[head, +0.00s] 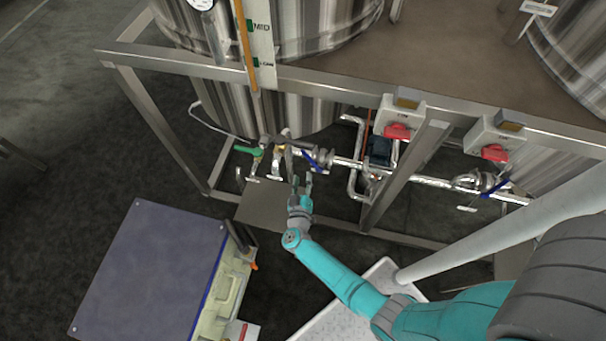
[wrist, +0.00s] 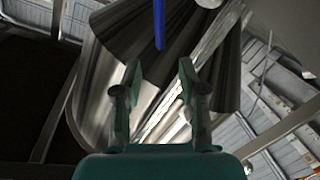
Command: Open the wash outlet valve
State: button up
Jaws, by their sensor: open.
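Several lever valves sit on the pipework under the tank frame, and no label that I can read names the wash outlet valve. One has a blue lever (head: 311,160) on the horizontal pipe, just above my gripper. One has a green lever (head: 247,151) to the left, and another blue lever (head: 495,189) is at the far right. My gripper (head: 302,181) is open and empty, below the pipe and apart from the levers. In the wrist view my gripper (wrist: 159,75) has its fingers spread, with a blue bar (wrist: 159,24), likely a lever, beyond them at the top.
A steel frame rail (head: 340,88) runs above the pipes, and a slanted post (head: 405,172) stands right of my gripper. Two switch boxes with red knobs (head: 397,131) (head: 494,152) hang on the frame. A blue-topped cabinet (head: 150,270) stands at the lower left.

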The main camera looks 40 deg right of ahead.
jog(key=c, duration=0.5)
jog(key=shift+w+d, duration=0.15)
jog(key=shift+d, duration=0.2)
grip_shut()
jog(key=w+d+r+m+y, duration=0.1)
jog(key=d+m+y, duration=0.5)
jog(key=d, duration=0.3)
jog(key=s+d+r+m+y, duration=0.35)
jog(key=s+m+y, duration=0.2)
jog(key=s, duration=0.25)
send_over(315, 167)
jog(key=f, duration=0.5)
jog(key=shift+s+d+f, duration=0.2)
jog(key=shift+s+d, duration=0.15)
jog(key=shift+w+a+f+t, duration=0.25)
jog(key=shift+w+a+t, duration=0.05)
